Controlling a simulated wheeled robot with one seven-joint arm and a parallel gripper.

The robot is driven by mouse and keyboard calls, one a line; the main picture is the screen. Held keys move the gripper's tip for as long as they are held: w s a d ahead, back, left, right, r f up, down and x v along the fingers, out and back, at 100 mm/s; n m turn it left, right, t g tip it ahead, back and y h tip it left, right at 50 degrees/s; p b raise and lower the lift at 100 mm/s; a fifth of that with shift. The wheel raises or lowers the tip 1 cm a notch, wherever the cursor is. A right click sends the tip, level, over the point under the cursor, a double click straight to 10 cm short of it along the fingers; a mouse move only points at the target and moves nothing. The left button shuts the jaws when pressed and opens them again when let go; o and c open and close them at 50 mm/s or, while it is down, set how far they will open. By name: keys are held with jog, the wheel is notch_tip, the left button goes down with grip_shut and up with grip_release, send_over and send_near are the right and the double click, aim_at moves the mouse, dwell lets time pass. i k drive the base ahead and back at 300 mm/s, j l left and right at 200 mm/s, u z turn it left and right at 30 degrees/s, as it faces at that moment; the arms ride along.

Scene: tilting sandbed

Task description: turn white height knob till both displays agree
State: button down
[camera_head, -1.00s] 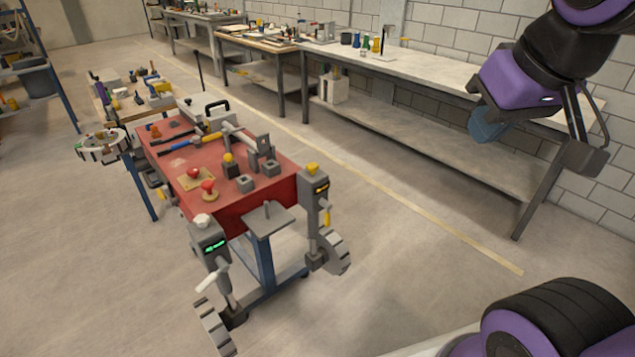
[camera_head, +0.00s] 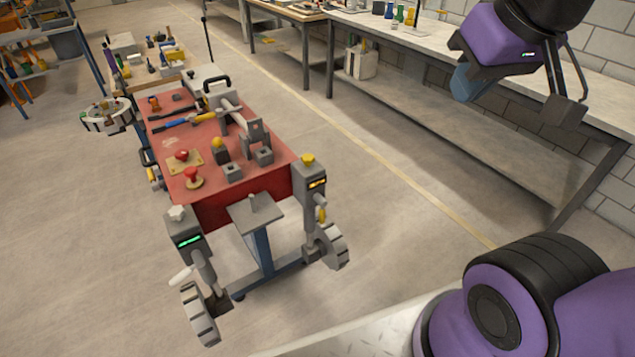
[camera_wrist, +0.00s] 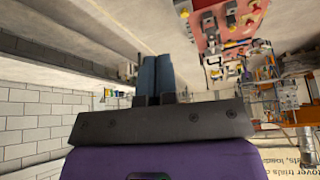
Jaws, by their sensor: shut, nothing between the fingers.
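The white knob (camera_head: 177,213) sits on top of the left grey post at the front of the red bench. Below it a green-lit display (camera_head: 189,240) faces me. The right post carries a yellow knob (camera_head: 308,159) and an orange-lit display (camera_head: 317,183). The digits on both are too small to read. A white-handled crank and a grey wheel hang under the left post. My gripper (camera_head: 466,84) is up at the right, far from both posts, with blue fingers. In the wrist view its fingers (camera_wrist: 156,78) are together and empty.
The red bench top (camera_head: 205,139) holds red mushroom buttons, grey blocks and a blue-handled tool. A long grey worktable (camera_head: 430,60) runs along the wall at right, beneath my gripper. Open floor (camera_head: 370,210) lies between it and the bench.

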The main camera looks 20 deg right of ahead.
aim_at(177, 213)
jog(key=i+j, duration=0.15)
jog(key=i, duration=0.2)
jog(key=i+j, duration=0.15)
jog(key=i, duration=0.25)
jog(key=i+j+z, duration=0.1)
jog(key=i, duration=0.25)
